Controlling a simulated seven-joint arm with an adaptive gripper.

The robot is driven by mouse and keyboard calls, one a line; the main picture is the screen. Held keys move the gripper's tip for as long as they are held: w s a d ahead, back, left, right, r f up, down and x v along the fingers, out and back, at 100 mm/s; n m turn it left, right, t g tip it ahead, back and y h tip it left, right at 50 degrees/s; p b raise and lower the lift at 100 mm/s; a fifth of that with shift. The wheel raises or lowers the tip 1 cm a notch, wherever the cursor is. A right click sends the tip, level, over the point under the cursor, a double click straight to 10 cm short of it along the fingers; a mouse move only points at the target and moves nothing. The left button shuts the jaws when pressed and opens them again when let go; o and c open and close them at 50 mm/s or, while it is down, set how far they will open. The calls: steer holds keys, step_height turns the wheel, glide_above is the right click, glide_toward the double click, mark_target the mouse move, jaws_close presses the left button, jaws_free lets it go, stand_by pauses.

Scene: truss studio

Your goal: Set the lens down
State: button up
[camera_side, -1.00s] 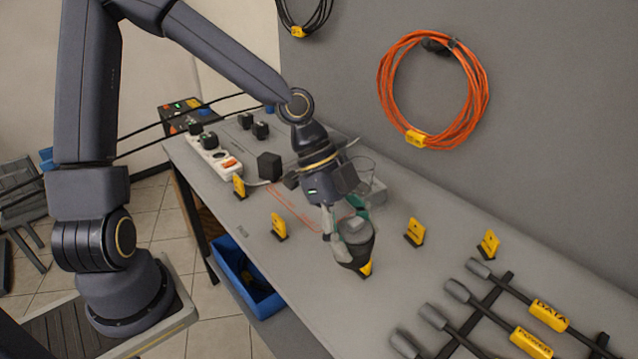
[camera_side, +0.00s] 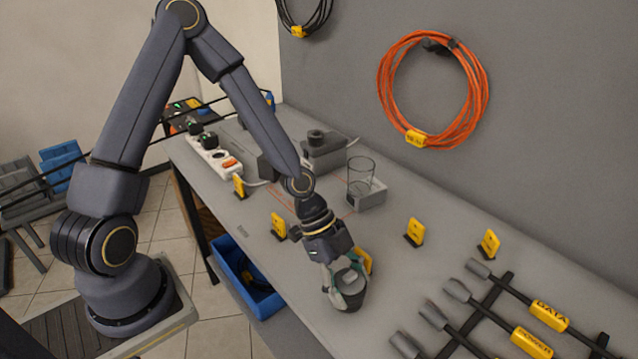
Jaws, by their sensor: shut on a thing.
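The lens (camera_side: 351,299), a short dark cylinder with a grey top, is near the front of the grey workbench (camera_side: 395,275). My gripper (camera_side: 344,283) comes down over it from the upper left and is shut on it. The fingers hide part of the lens. It looks roughly upright and low over the bench, but I cannot tell whether its base touches the top.
A yellow tag stand (camera_side: 364,259) stands right behind the lens, with others along the bench. A clear glass (camera_side: 361,178) stands farther back. Cables with grey ends (camera_side: 458,291) lie on a rack at right. A blue bin (camera_side: 245,278) is below the front edge.

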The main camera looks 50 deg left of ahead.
steer(key=shift+f, duration=0.75)
steer(key=shift+f, duration=0.15)
steer(key=o, duration=1.6)
steer(key=shift+o, duration=0.2)
